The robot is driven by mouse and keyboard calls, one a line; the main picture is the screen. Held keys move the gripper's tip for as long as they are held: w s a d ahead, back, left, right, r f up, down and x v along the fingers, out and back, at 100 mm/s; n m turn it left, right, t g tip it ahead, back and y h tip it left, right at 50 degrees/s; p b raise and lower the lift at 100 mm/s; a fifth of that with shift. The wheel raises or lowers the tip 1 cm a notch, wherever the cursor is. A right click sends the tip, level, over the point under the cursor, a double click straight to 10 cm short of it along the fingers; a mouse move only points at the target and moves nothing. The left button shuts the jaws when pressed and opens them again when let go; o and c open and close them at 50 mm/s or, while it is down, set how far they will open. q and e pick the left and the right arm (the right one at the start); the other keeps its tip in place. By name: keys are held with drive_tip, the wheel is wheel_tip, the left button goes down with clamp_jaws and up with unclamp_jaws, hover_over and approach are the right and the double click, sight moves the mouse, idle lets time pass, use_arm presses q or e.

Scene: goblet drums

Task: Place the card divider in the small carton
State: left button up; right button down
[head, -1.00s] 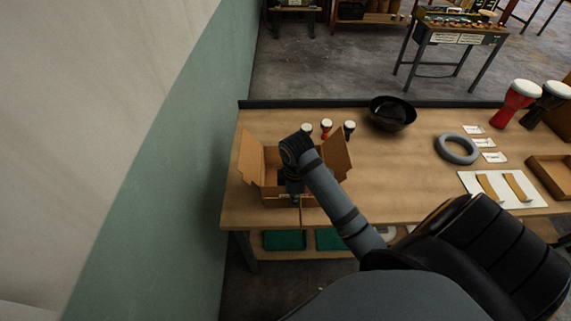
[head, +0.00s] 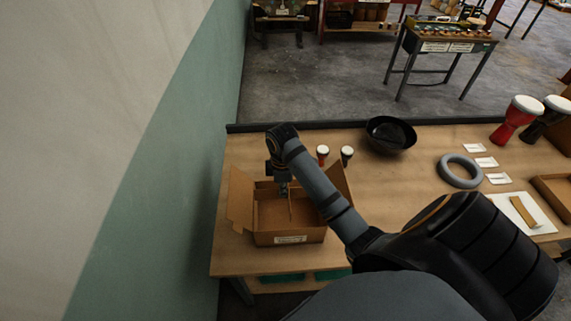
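The small carton (head: 290,239) stands open on the left end of the bench, flaps spread and a label on its front. A thin upright card edge (head: 291,211) shows inside it; I cannot tell for sure whether this is the card divider. My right gripper (head: 283,191) points down over the carton's back part, its tips just above or inside the opening. Its fingers are too small and dark to tell whether they are open or shut, or hold anything. My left gripper is not in view.
Small drums (head: 322,152) stand behind the carton. A black bowl (head: 390,135), a grey ring (head: 459,171), white cards (head: 486,162) and a white mat (head: 541,226) with a tan strip (head: 523,212) lie right. A wall (head: 180,190) rises close on the left.

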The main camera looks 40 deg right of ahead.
wheel_tip(320, 180, down, 6)
drive_tip(key=shift+r+p, duration=0.1)
drive_tip(key=shift+p, duration=0.8)
drive_tip(key=f, duration=0.5)
drive_tip(key=shift+w+d+f, duration=0.25)
drive_tip(key=shift+f, duration=0.2)
drive_tip(key=shift+a, duration=0.1)
wheel_tip(320, 180, down, 4)
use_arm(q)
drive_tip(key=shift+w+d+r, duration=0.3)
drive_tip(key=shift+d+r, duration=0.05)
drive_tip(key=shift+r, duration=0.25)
use_arm(e)
drive_tip(key=shift+s, duration=0.1)
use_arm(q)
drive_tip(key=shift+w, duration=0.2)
use_arm(e)
drive_tip(key=c, duration=1.5)
unclamp_jaws()
drive_tip(key=shift+f, duration=0.1)
